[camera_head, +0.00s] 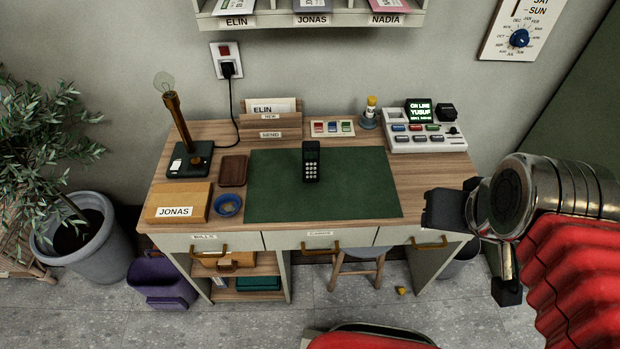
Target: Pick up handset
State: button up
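The handset (311,162) is a black phone with a light keypad. It stands or lies on the green desk mat (270,203) near the mat's back edge, close to the middle of the desk. My gripper (482,250) is at the right of the view, in front of the desk's right end and well apart from the handset. Its two dark fingers are spread wide, with nothing seen between them.
A white console (424,146) with a lit screen stands at the desk's back right. A brown tray (233,171), a blue bowl (229,205), a JONAS box (178,202) and a lamp (190,158) stand left of the mat. The mat around the handset is clear.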

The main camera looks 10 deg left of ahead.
aim_at(311, 149)
jog(key=u, duration=0.05)
jog(key=k, duration=1.45)
jog(key=u, duration=1.4)
jog(key=i, duration=1.7)
